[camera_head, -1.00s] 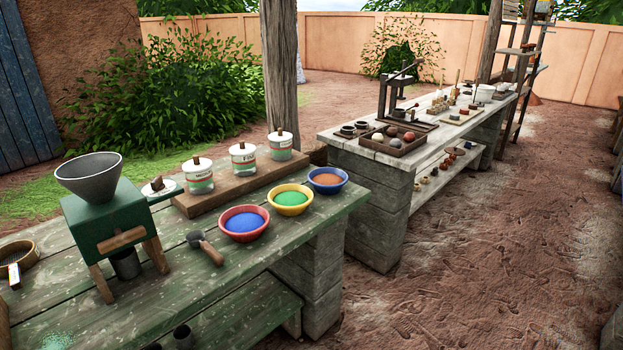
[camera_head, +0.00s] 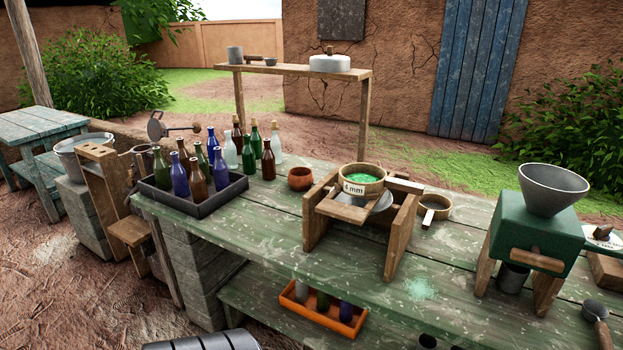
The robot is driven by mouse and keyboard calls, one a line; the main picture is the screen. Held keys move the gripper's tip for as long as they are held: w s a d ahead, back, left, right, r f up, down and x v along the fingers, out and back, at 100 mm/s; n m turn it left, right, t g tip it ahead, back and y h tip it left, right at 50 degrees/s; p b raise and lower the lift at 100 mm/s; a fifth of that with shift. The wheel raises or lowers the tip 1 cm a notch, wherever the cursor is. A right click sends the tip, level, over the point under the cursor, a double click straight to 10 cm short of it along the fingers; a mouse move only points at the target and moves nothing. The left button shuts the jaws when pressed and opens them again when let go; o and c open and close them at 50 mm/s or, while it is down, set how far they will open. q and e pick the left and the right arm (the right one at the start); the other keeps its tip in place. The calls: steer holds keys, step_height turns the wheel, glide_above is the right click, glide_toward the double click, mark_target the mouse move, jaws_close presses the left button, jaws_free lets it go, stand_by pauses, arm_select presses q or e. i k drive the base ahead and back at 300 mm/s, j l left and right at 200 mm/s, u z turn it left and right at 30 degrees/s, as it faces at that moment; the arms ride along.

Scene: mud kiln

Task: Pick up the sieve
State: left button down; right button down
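A round wooden sieve (camera_head: 374,186) labelled "4 mm" sits on a wooden frame stand (camera_head: 393,250) on the green table, with green grains inside. A grey metal pan (camera_head: 381,203) shows beneath it, partly hidden by the stand. A second, smaller round sieve-like thing (camera_head: 445,211) with a pale handle lies on the table just right of the stand. Neither of my grippers is in view.
A green hopper mill (camera_head: 535,235) stands to the right. A dark tray (camera_head: 205,203) of several bottles and a brown bowl (camera_head: 300,178) are to the left. A scoop (camera_head: 594,310) lies at the right edge. The table front has free room.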

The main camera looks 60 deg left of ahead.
mark_target(356, 180)
steer(key=u, duration=1.65)
